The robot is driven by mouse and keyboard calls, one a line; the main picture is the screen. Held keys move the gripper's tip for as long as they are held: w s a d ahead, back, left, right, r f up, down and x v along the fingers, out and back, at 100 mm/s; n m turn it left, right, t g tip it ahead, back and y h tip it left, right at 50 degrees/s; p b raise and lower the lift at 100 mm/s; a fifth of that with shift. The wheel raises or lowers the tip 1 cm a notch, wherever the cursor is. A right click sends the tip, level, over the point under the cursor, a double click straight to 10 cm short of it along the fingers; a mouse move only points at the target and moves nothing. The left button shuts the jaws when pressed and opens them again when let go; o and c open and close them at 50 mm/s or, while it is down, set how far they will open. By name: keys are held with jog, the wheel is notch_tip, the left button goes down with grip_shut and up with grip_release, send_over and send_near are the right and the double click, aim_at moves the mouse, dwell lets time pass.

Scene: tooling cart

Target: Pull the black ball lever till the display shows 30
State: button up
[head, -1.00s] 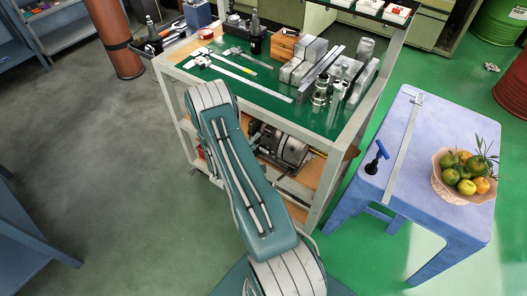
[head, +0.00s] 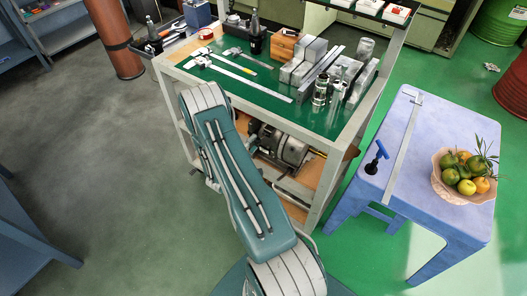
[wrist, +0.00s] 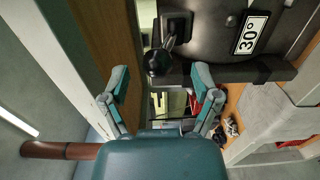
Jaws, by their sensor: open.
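The black ball (wrist: 158,63) of the lever shows in the wrist view on a short dark stem, in front of a dark housing (wrist: 207,45). A white display plate (wrist: 250,35) on the housing reads 30°, turned sideways in the picture. My gripper (wrist: 160,78) is open, with one teal finger to each side of the ball's line. The ball appears at or just beyond the fingertips, and neither finger visibly touches it. In the head view my arm hides the gripper, the lever and the display.
The tooling cart (head: 327,163) carries metal blocks and measuring tools on its green top. A grey chuck-like machine part (head: 285,145) sits on its lower shelf. A blue table (head: 455,219) with a fruit bowl (head: 460,194) stands at right. The floor at left is clear.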

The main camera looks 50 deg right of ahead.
jog(key=shift+s+a, duration=0.15)
jog(key=shift+a, duration=1.2)
jog(key=shift+s+a, duration=0.1)
jog(key=shift+a, duration=1.2)
jog(key=shift+r, duration=0.1)
jog(key=s+a+r+m+g+y, duration=0.2)
jog(key=s+a+r+g+y, duration=0.1)
jog(key=r, duration=0.8)
jog(key=s+a+r+m+g+y, duration=0.2)
jog(key=a+r+m+g+y, duration=0.15)
jog(key=r, duration=0.65)
jog(key=s+a+r+n+t+y, duration=0.1)
jog(key=s+a+r+t+y, duration=0.2)
jog(key=a+r, duration=0.2)
jog(key=s+a+r+n+t+y, duration=0.2)
jog(key=s+a+r+t+y, duration=0.1)
jog(key=a, duration=0.7)
jog(key=s+a+r+n+t+y, duration=0.1)
jog(key=s+a+r+t+y, duration=0.3)
jog(key=a+r, duration=0.3)
jog(key=shift+a+y, duration=0.5)
jog(key=shift+y, duration=0.25)
